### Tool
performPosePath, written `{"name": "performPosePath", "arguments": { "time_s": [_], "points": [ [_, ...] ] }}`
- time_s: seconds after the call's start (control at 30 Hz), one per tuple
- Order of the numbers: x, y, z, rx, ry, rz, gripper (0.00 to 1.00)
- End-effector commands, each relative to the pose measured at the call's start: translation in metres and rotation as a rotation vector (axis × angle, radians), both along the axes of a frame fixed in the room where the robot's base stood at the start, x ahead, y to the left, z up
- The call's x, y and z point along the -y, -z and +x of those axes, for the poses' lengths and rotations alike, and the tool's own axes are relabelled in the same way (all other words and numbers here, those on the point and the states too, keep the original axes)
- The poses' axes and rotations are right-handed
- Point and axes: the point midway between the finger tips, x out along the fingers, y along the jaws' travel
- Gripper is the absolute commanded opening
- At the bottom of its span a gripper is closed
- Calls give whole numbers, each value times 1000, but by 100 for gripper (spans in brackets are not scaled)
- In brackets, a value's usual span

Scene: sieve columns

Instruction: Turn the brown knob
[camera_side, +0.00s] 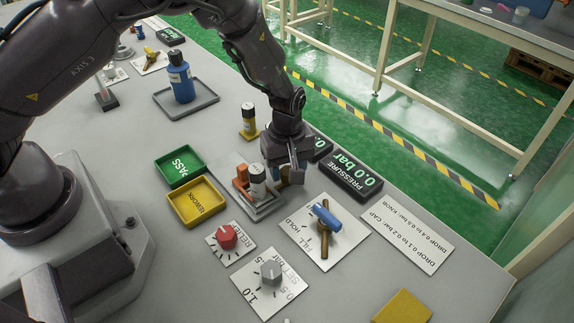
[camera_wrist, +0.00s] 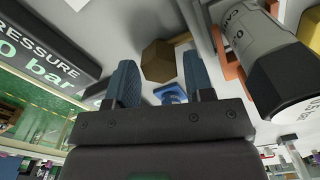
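The brown knob (camera_wrist: 158,60) is a faceted block that shows ahead of my fingertips in the wrist view. My gripper (camera_wrist: 160,72) is open, its two blue-grey fingers apart, with the knob between their lines; I see no contact.
A blue-handled FILL/HOLD valve (camera_side: 326,216), a red knob (camera_side: 227,235) and a grey knob (camera_side: 270,272) lie nearer the camera. The green PASS tray (camera_side: 180,168) and yellow REWORK tray (camera_side: 197,203) are at left.

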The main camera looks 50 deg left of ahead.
Motion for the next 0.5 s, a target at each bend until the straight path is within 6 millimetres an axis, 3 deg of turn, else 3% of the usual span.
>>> {"name": "performPosePath", "arguments": {
  "time_s": [0.03,0.13,0.17,0.5],
  "points": [
    [0,0,0,0,0,0,36],
    [0,0,0,0,0,0,13],
    [0,0,0,0,0,0,9],
    [0,-1,0,0,42,1,9]
  ]
}}
